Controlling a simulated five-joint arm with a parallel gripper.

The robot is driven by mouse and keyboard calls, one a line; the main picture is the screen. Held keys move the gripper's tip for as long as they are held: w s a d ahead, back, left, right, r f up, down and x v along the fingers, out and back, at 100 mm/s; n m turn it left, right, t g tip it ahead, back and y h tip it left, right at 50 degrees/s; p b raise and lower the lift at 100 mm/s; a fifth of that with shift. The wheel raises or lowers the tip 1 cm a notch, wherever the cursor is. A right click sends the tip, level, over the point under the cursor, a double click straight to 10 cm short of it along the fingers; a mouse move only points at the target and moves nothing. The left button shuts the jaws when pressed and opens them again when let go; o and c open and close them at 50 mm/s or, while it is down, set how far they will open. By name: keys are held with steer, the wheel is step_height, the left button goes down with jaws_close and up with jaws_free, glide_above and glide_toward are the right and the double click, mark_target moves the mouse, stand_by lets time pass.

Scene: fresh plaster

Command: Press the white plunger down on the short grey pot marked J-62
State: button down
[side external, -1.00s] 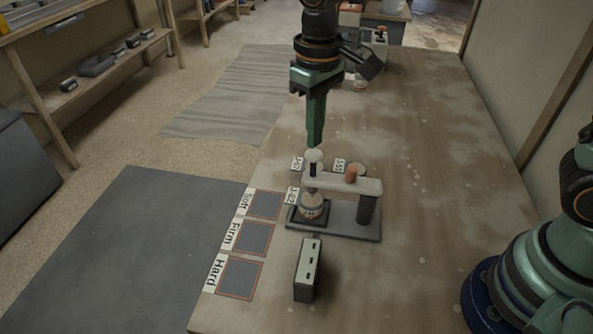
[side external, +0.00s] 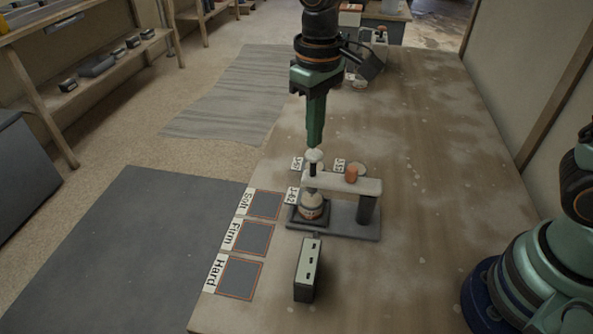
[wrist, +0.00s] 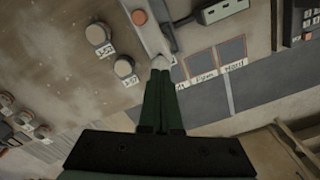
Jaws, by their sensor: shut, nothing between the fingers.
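The white plunger (side external: 315,156) stands upright above a stand with a pale cross arm (side external: 345,184). Beneath the arm, a short rounded pot (side external: 312,206) with an orange mark sits on the stand's dark base (side external: 345,232). A label reading J-62 (side external: 292,195) lies beside it. My gripper (side external: 314,145) is shut and empty, pointing straight down with its tips right over the plunger's top. I cannot tell if they touch. In the wrist view my fingertips (wrist: 161,72) overlap the white plunger top (wrist: 161,62). The pot is hidden there.
A grey slotted box (side external: 308,268) stands in front of the stand. Framed squares marked Soft, Firm and Hard (side external: 253,238) line the table's left edge. An orange knob (side external: 352,174) tops the cross arm. Two labelled round pots (wrist: 97,34) (wrist: 124,67) stand behind.

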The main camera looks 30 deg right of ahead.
mark_target(314, 152)
steer(key=shift+f, duration=0.2)
steer(key=shift+f, duration=2)
steer(key=shift+r, duration=2.2)
steer(key=shift+r, duration=3)
